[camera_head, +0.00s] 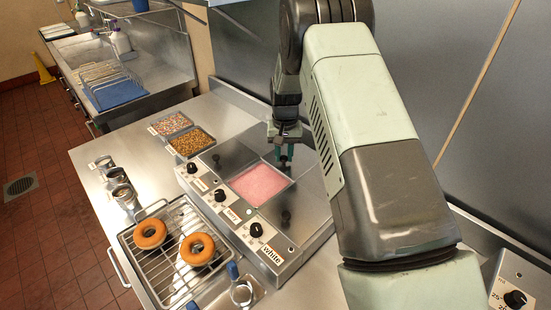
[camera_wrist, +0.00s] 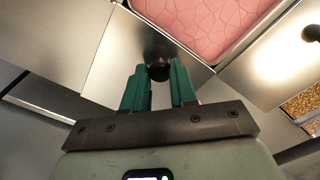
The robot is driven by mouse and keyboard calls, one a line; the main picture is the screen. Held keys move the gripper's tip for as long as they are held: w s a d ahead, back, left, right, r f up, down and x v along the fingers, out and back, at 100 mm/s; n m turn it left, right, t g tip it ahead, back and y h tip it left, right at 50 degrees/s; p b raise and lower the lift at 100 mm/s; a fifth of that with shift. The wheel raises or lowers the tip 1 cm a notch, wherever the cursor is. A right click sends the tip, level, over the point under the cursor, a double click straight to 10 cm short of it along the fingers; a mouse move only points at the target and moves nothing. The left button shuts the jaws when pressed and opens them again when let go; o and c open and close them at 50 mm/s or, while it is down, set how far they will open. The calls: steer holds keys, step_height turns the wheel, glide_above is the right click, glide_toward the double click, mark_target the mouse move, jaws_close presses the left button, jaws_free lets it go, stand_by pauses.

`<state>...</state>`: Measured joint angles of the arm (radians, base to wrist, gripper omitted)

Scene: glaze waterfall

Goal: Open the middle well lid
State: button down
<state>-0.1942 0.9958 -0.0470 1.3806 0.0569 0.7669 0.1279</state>
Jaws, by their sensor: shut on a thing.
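The middle well (camera_head: 260,184), behind the "berry" label, stands open and shows pink glaze; the glaze (camera_wrist: 205,22) also shows in the wrist view. Its metal lid (camera_wrist: 112,62) lies behind the opening, its edge by the well's back rim. My gripper (camera_head: 284,158) is over the back of the station. In the wrist view my gripper (camera_wrist: 159,78) is shut on the lid's black knob (camera_wrist: 158,70), one green finger on each side. In the head view the fingers and arm hide most of the lid.
Closed lids with black knobs lie on the left well (camera_head: 216,158) and right well (camera_head: 286,216). Sprinkle trays (camera_head: 192,141) stand at the left. Dials line the station's front, before a rack (camera_head: 172,262) with two donuts. A wall rises behind.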

steer(key=c, duration=0.9)
jaws_free()
step_height(320, 180, up, 11)
steer(key=s+d+r+t, duration=0.1)
steer(key=s+d+r, duration=0.2)
steer(key=s+r, duration=0.55)
steer(key=s+d+r+t, duration=0.2)
steer(key=s+r, duration=0.3)
steer(key=r, duration=0.6)
steer(key=s+d+r+t, duration=0.1)
steer(key=s+d, duration=0.1)
steer(key=s, duration=0.9)
steer(key=s+d+r+t, duration=0.1)
steer(key=s+d+r, duration=0.1)
steer(key=s, duration=1)
steer(key=shift+s+t, duration=0.25)
steer(key=shift+t, duration=0.05)
